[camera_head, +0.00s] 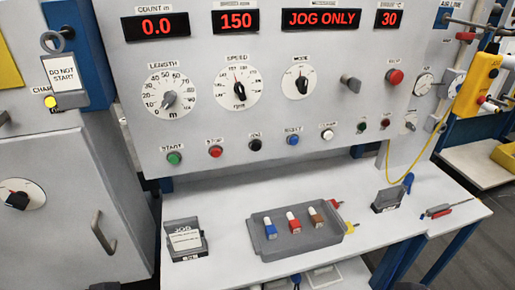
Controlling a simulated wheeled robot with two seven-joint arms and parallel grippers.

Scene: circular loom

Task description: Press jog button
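The jog button (255,145) is a small black button, third in the row under the dials on the grey control panel (330,110). A label reading JOG sits just above it. To its left are a red STOP button (215,151) and a green START button (174,158). To its right is a blue button (292,139). Nothing covers the jog button. The mode dial (299,83) is above and to its right, and a red display (321,19) reads JOG ONLY. Neither of my grippers shows in the head view.
A shelf (225,235) below the panel holds a grey tray (268,243) with several coloured pieces, a JOB card holder (186,240) and a dark stand (388,199). A yellow pendant (476,85) hangs at right. A DO NOT START tag (64,72) hangs at left.

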